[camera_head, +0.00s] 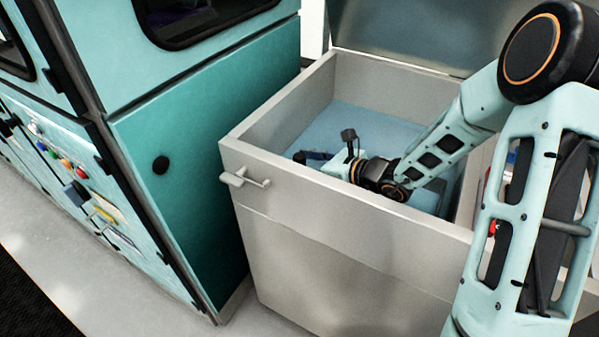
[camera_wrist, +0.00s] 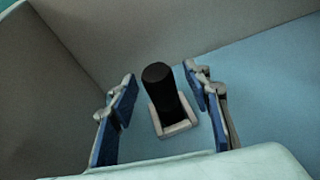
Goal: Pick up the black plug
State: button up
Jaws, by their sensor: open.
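The black plug (camera_wrist: 159,88) is a dark cylinder in the wrist view, standing in a small pale square holder (camera_wrist: 176,128) on the blue floor of the metal bin. My gripper (camera_wrist: 163,84) is open, with one blue-padded finger to the left of the plug and one to the right. Both fingers look apart from the plug. In the head view my gripper (camera_head: 312,155) is inside the bin near its left corner. The plug cannot be made out there with certainty, as my wrist and the bin's front wall cover much of that area.
The open metal bin (camera_head: 340,200) has high walls around its blue floor (camera_head: 375,123); its walls also rise close by at the left and back in the wrist view. A teal cabinet (camera_head: 205,170) with a black knob stands to the left. Free floor lies to the right inside.

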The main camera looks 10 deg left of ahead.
jog(key=shift+w+a+f, duration=0.1)
grip_shut()
dwell(0.3)
notch_tip(320, 180, up, 10)
jog(key=shift+r+p, duration=0.1)
jog(key=shift+p, duration=1.05)
